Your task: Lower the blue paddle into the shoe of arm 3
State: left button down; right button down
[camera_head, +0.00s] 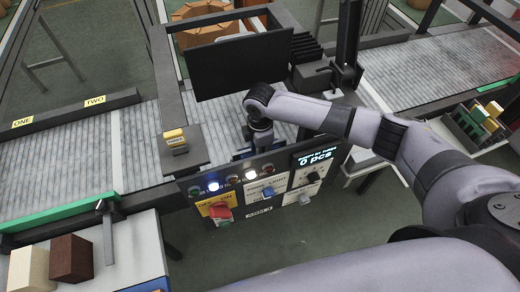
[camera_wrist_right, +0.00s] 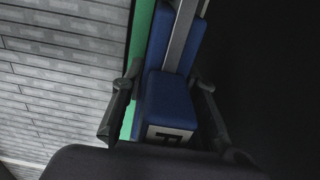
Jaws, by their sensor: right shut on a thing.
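My right gripper (camera_head: 262,141) reaches down behind the control panel marked ARM 3 (camera_head: 258,190), over the conveyor. In the right wrist view its two fingers (camera_wrist_right: 163,92) stand on either side of the blue paddle (camera_wrist_right: 168,100), shut on it. The paddle's near end carries a pale label with a dark mark. Its far part shows blue on both sides of a grey bar (camera_wrist_right: 183,35); I cannot tell whether they touch. In the head view only a little blue shows beside the gripper. The shoe cannot be made out clearly. My left gripper is not in view.
A dark screen (camera_head: 240,66) stands behind the gripper. The panel has a red switch (camera_head: 220,212) and lit lamps. A yellow-topped block (camera_head: 175,139) sits to the left. A green rail (camera_head: 65,213) edges the conveyor (camera_head: 75,150). Cream and brown blocks (camera_head: 72,258) lie at lower left.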

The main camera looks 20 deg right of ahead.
jog(key=shift+f+b, duration=0.3)
jog(key=shift+f, duration=0.35)
jog(key=c, duration=1.2)
grip_release()
notch_tip(320, 180, up, 12)
jog(key=shift+r, duration=0.1)
